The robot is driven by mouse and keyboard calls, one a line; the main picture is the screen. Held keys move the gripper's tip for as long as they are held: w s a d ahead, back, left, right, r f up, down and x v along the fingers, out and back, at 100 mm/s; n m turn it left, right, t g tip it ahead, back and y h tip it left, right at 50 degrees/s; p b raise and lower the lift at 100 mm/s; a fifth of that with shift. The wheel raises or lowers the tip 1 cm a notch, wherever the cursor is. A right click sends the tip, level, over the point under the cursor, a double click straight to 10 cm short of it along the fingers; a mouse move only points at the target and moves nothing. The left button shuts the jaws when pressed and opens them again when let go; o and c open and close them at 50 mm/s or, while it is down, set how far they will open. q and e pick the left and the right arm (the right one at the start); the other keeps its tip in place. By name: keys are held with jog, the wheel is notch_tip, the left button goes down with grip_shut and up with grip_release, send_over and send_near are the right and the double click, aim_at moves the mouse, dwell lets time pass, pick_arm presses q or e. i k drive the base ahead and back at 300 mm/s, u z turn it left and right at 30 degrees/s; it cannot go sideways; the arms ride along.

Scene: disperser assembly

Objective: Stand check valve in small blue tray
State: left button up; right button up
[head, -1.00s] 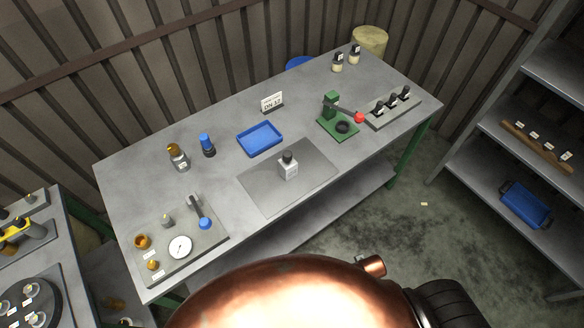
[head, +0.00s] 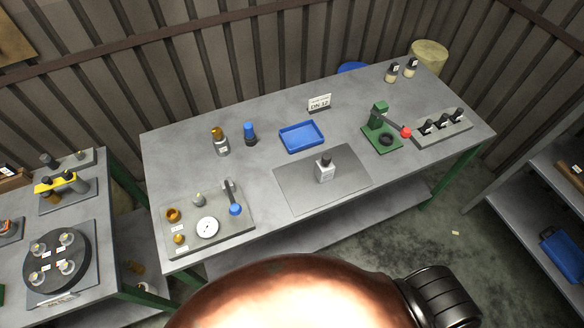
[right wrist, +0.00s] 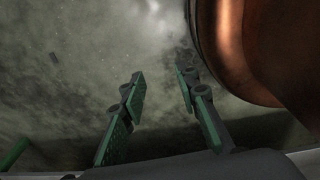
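The small blue tray (head: 303,149) lies on the table behind the grey mat and looks empty. I cannot tell for sure which part is the check valve. Small parts lie on a grey board (head: 235,243) at the table's front left: a grey fitting (head: 198,199), brass pieces (head: 173,215) and a tool with a blue end (head: 236,209). My right gripper (right wrist: 160,82) is open and empty in the right wrist view, over the floor and beside my copper-coloured body. Neither gripper shows in the head view, and my left gripper is out of sight.
A brass-topped bottle (head: 220,144) and a blue-topped one (head: 250,133) stand left of the tray. A green press (head: 382,135) is at right. Another table (head: 90,215) with a round black rack stands at left.

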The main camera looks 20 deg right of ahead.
aim_at(301, 137)
jog(key=u, duration=1.6)
jog(key=k, duration=0.95)
jog(key=z, duration=1.1)
jog(key=i, duration=0.5)
jog(key=u, duration=0.05)
